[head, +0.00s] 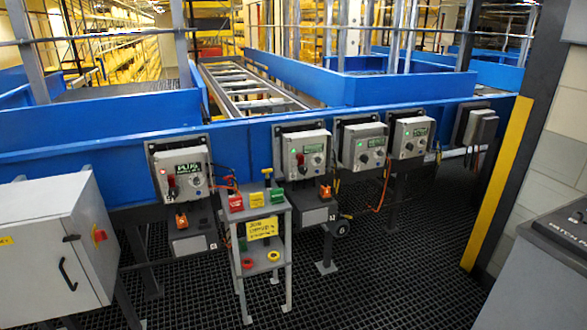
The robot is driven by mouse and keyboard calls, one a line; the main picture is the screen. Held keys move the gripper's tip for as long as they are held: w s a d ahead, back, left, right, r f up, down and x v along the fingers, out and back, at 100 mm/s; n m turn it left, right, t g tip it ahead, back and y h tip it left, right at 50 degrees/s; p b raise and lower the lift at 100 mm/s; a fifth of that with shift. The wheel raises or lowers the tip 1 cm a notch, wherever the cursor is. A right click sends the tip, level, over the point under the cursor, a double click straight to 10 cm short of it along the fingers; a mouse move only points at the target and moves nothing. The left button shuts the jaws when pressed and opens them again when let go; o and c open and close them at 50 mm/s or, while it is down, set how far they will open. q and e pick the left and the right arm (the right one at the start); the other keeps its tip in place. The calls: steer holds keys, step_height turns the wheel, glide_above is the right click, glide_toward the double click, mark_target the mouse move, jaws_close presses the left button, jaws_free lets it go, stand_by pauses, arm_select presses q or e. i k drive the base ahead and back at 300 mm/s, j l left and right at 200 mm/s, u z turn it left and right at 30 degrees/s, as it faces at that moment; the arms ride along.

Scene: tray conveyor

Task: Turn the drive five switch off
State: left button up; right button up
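Several grey drive switch boxes hang in a row on the blue conveyor wall. The leftmost box (182,170) has a red light, a dark label and a red and black handle. To its right, one box (306,154) has a green light and a dark red handle. Two more boxes, one in the middle (364,147) and one to its right (411,137), have green lights and dark knobs. A further box (480,129) at far right is seen edge-on. I cannot read which is drive five. Neither of my grippers shows.
A small grey stand (262,232) with red, yellow and green padlock-like items and a yellow sign (262,229) stands in front. A grey cabinet (55,245) is at left. A yellow-edged post (498,180) and a grey console (545,265) are at right.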

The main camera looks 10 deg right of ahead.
mark_target(174, 193)
steer(key=i+j+u, duration=0.5)
steer(key=i+j, duration=0.15)
steer(key=j, duration=0.25)
steer(key=i+j+u, duration=0.45)
steer(key=i+j, duration=0.25)
steer(key=i, duration=0.1)
